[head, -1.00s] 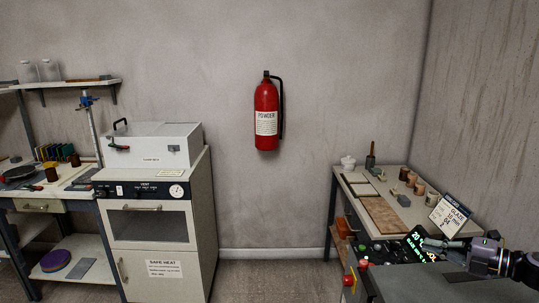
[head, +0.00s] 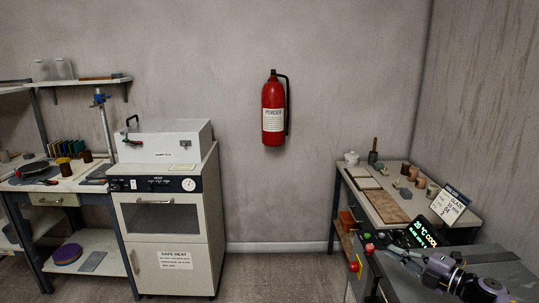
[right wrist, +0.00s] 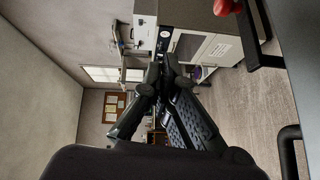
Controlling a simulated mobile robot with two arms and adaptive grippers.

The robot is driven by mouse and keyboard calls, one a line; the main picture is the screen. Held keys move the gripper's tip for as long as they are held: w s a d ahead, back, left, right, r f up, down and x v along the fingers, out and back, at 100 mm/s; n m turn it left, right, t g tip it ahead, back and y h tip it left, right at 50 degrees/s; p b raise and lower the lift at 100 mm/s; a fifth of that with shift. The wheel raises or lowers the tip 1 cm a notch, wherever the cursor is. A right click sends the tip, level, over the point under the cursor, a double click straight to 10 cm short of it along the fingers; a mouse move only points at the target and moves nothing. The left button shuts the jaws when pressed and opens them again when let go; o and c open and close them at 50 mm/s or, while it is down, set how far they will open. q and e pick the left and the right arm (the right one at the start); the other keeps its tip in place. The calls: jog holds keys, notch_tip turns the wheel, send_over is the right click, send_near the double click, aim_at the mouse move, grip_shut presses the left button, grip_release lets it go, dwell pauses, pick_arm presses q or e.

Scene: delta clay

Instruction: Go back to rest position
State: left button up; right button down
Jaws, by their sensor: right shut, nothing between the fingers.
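My right gripper (head: 410,257) is at the lower right of the head view, in front of the green-lit display and over the near part of the right bench. Its fingers also show in the right wrist view (right wrist: 163,68), where they come together at the tips with nothing between them. My left gripper is not in view.
The right bench (head: 478,216) carries a sign card (head: 451,204), a lit display (head: 421,234), cups and boards. A white oven cabinet (head: 205,233) and a cluttered bench stand left. A red extinguisher (head: 273,112) hangs on the wall. Floor between is clear.

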jog(key=s+a+f+m+t+h, duration=0.2)
jog(key=s+a+f+m+h, duration=0.6)
jog(key=a+f+m, duration=0.3)
jog(key=s+a+f+m+g+h, duration=0.15)
jog(key=s+m+g, duration=0.25)
jog(key=s, duration=0.7)
jog(key=s+f+m+g, duration=0.3)
jog(key=s+g, duration=0.1)
jog(key=s, duration=0.7)
jog(key=s+a+f+m+g+h, duration=0.15)
jog(key=s+m+g, duration=0.25)
jog(key=s, duration=0.8)
notch_tip(320, 180, down, 32)
jog(key=s+g+b, duration=0.1)
jog(key=s+b, duration=0.1)
jog(key=b, duration=0.2)
pick_arm(q)
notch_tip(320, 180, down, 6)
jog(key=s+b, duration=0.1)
jog(key=b, duration=0.1)
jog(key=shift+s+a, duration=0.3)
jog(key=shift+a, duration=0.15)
pick_arm(e)
jog(key=s+d+f+g, duration=0.1)
jog(key=s+d+f, duration=0.2)
jog(key=s+f, duration=1.3)
jog(key=shift+s+f+g, duration=0.3)
jog(key=shift+f, duration=0.3)
